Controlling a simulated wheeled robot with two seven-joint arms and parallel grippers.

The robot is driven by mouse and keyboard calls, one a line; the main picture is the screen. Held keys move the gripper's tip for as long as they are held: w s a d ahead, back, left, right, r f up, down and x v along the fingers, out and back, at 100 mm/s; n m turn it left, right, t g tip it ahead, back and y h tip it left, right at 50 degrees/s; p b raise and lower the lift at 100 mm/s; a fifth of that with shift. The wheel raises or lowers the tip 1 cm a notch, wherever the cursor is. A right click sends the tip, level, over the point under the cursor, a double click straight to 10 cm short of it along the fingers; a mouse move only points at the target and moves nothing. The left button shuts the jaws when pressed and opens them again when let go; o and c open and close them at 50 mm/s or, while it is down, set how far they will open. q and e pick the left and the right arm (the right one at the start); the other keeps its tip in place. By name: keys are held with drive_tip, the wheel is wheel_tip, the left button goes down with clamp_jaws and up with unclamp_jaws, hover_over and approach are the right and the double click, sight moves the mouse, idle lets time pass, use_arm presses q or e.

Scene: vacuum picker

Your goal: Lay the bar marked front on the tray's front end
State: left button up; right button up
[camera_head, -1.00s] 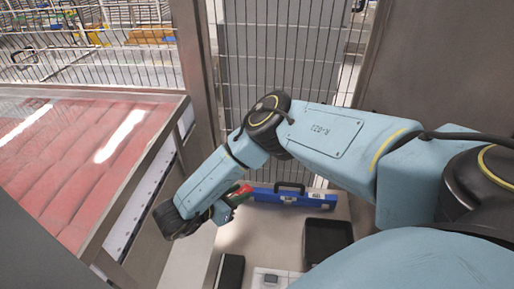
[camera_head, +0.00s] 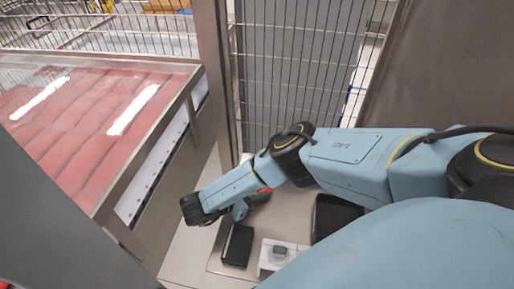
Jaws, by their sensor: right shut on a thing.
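My right arm comes in from the right and bends down at the wrist. My right gripper (camera_head: 240,210) shows only in part below the forearm. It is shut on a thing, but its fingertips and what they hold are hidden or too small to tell. A red and green piece (camera_head: 263,192) shows just beside it, partly behind my arm. A black open tray (camera_head: 318,222) lies to the right, partly covered by my arm. I cannot make out any front marking or which piece is the bar. My left gripper is not in view.
A black box (camera_head: 237,246) and a white fixture (camera_head: 268,262) with a grey block (camera_head: 280,252) sit at the front of the grey work surface. A red-covered conveyor (camera_head: 80,130) with a metal frame runs at the left. A wire fence (camera_head: 300,80) stands behind.

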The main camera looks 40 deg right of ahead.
drive_tip(key=shift+f, duration=0.15)
drive_tip(key=shift+f, duration=0.2)
drive_tip(key=o, duration=1)
drive_tip(key=shift+o, duration=0.2)
drive_tip(key=shift+r, duration=0.15)
